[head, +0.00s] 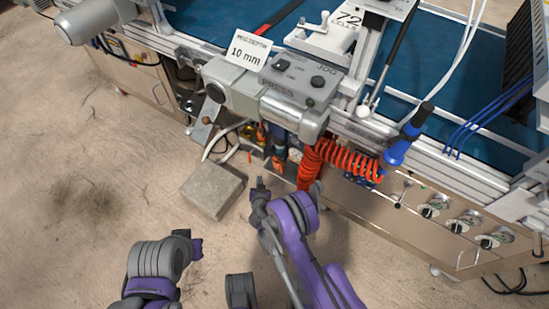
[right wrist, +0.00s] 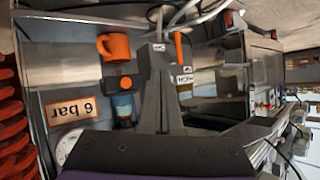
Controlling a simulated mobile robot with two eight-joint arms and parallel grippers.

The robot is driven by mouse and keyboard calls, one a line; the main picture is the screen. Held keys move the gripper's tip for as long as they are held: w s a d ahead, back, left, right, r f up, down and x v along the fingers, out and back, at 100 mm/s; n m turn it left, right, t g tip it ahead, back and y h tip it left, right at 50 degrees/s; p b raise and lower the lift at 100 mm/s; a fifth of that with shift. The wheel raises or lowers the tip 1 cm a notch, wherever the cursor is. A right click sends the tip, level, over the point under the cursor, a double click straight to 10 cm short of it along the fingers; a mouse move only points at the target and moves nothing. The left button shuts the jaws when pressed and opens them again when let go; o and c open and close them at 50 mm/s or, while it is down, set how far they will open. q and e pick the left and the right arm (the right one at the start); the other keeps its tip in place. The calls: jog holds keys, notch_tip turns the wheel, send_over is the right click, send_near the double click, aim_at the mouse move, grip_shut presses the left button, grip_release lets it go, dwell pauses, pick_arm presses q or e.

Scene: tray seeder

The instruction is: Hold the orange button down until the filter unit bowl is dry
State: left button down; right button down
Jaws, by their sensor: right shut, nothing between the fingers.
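In the right wrist view, which is upside down, the filter unit bowl (right wrist: 122,105) is bluish and see-through. I cannot tell how much water is in it. The orange button (right wrist: 126,83) sits at the bowl's lower end. My right gripper (right wrist: 158,50) is shut and empty, with its fingers beside the button, seemingly apart from it. In the head view my right gripper (head: 259,186) is in front of the machine's lower side. The unit is small and unclear there. My left gripper (head: 196,247) is low at the left, away from the machine; its fingers are unclear.
An orange mug (right wrist: 115,46) is near the button. A "6 bar" label (right wrist: 72,111) and a gauge (right wrist: 67,148) are close by. A coiled orange hose (head: 345,158) hangs right of my right gripper. A grey block (head: 213,190) lies on the floor. The left floor is clear.

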aim_at(275, 158)
jog(key=w+d+b, duration=0.2)
jog(key=w+d, duration=0.3)
jog(key=w, duration=0.2)
jog(key=shift+b, duration=0.4)
jog(key=shift+w+d, duration=0.1)
jog(key=shift+w, duration=0.1)
dwell(1.9)
jog(key=shift+w+d+b, duration=0.25)
jog(key=shift+b, duration=0.05)
jog(key=shift+w+d, duration=0.25)
jog(key=shift+w, duration=0.1)
dwell(2.6)
jog(key=shift+s, duration=0.1)
dwell(0.8)
jog(key=shift+s+a, duration=0.5)
jog(key=shift+s, duration=0.1)
